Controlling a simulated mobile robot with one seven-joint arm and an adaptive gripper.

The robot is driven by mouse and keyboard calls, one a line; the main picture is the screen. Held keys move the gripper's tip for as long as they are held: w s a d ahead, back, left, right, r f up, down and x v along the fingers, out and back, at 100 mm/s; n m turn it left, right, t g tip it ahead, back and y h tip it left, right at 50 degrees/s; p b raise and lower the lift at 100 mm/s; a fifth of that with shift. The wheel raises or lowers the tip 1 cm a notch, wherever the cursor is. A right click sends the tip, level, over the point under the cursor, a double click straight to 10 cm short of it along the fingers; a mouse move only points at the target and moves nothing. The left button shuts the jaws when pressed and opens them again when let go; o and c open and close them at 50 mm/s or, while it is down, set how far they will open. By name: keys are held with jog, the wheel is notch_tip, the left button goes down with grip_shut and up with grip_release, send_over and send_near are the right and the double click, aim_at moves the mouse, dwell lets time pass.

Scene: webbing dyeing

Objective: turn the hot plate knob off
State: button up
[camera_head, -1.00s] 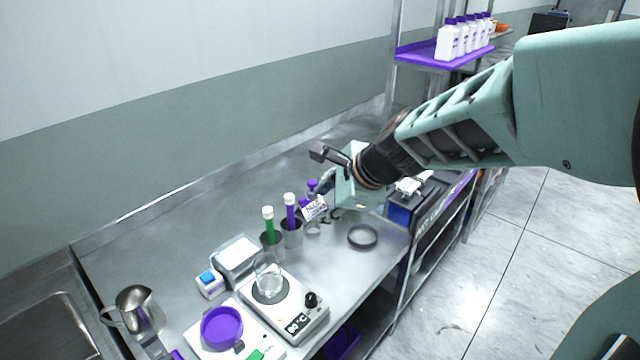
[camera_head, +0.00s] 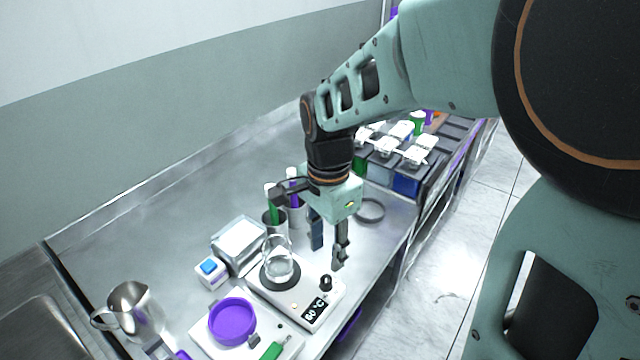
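The white hot plate (camera_head: 291,305) stands on the steel bench with a glass beaker (camera_head: 278,264) on its round dark heating disc. Its display (camera_head: 314,309) appears to read 80 °C. The black knob (camera_head: 326,283) is on the hot plate's right corner. My gripper (camera_head: 328,257) points down with its two dark fingers spread apart and nothing between them. It is just above and behind the knob, with its right finger closest to it. I cannot tell the exact height gap.

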aim_at(326, 278)
notch_tip(326, 278, down, 9)
jog(key=shift+f, duration=0.1)
jog(key=shift+c, duration=0.6)
grip_shut()
